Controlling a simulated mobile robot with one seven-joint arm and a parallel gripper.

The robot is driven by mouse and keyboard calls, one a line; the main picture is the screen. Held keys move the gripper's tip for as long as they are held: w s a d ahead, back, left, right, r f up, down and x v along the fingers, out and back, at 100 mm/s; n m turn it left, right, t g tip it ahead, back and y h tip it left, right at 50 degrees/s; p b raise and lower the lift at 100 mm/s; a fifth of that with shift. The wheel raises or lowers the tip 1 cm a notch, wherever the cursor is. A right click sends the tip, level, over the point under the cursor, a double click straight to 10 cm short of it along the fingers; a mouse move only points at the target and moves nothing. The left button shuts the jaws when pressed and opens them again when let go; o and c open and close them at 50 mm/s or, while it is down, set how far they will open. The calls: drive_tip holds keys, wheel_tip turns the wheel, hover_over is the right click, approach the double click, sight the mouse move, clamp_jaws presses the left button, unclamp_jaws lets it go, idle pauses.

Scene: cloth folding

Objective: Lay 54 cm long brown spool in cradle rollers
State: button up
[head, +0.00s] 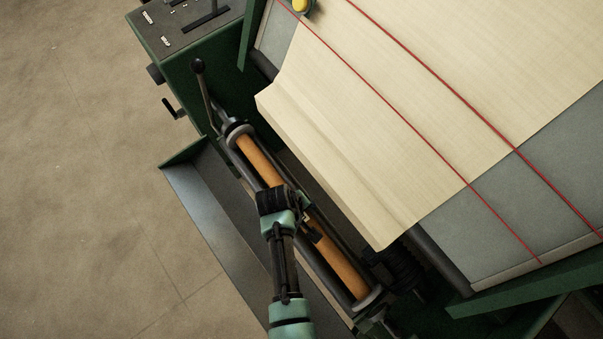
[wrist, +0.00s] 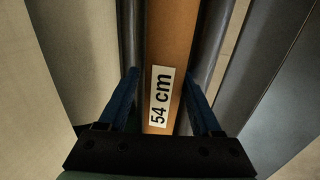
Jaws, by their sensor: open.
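The brown spool (head: 258,162) lies lengthwise in the cradle of the green machine, with a pale flange at each end. In the wrist view the spool (wrist: 171,40) carries a white "54 cm" label and lies between two grey cradle rollers (wrist: 208,45). My gripper (head: 309,222) is over the spool's middle, which it partly hides in the head view. In the wrist view my gripper (wrist: 160,75) is open, with one blue finger on each side of the spool. I cannot tell whether the fingers touch it.
A grey metal tray (head: 205,185) runs along the cradle's left side. Cream cloth (head: 370,130) with red lines hangs close on the right. A lever with a black knob (head: 198,66) rises near the cradle's upper end. Open floor (head: 80,200) lies to the left.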

drive_tip(key=shift+s+a+f, duration=0.3)
drive_tip(key=shift+s, duration=0.05)
drive_tip(key=shift+r, duration=0.1)
drive_tip(key=shift+a+r, duration=0.1)
drive_tip(key=shift+r, duration=0.15)
drive_tip(key=p+v, duration=0.1)
drive_tip(key=v, duration=1.1)
drive_tip(key=shift+w+d+r, duration=0.3)
drive_tip(key=shift+r, duration=0.1)
